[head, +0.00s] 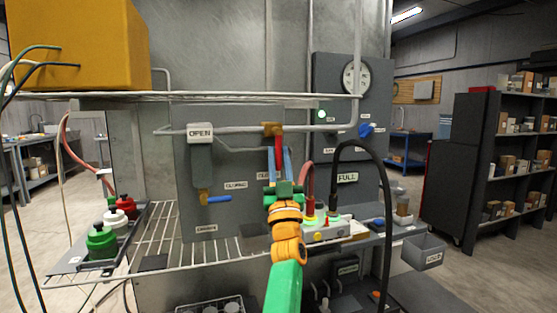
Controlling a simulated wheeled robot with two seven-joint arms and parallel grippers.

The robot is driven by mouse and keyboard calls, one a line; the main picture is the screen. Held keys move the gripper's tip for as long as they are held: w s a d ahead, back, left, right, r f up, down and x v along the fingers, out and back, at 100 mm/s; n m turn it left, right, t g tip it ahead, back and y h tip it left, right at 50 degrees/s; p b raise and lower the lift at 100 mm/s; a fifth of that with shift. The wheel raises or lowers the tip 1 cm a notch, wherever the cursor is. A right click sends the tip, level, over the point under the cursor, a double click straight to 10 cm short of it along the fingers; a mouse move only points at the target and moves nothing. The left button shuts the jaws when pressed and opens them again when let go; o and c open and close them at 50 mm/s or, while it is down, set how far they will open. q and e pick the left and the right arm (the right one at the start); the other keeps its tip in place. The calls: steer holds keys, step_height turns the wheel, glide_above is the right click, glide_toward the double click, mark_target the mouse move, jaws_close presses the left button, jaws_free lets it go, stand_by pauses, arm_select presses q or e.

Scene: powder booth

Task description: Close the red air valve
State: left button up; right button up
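The red air valve's lever (278,146) hangs downward from a brass valve body (272,129) on the horizontal grey pipe, in the middle of the head view. My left gripper (280,162) reaches up from below, with its blue fingers on either side of the lever. The lever's lower part is between or behind the fingers. I cannot tell whether the fingers press on it. A "CLOSED" label (236,184) is on the panel left of the gripper; another label is partly hidden by it. My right gripper is not in view.
A wire shelf (250,97) runs above the pipe. A black hose (387,200) arches at the right. Bottles (101,243) stand on the lower left, and a control box (325,233) sits beside my arm.

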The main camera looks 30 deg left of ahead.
mark_target(280, 163)
arm_select(q)
steer(key=shift+o, duration=1.4)
steer(key=shift+w, duration=0.1)
steer(key=shift+f, duration=0.1)
steer(key=shift+d+f, duration=0.1)
steer(key=shift+f, duration=0.1)
steer(key=b+v, duration=0.2)
steer(key=v, duration=0.4)
steer(key=shift+s+d+f, duration=0.2)
steer(key=shift+s, duration=0.05)
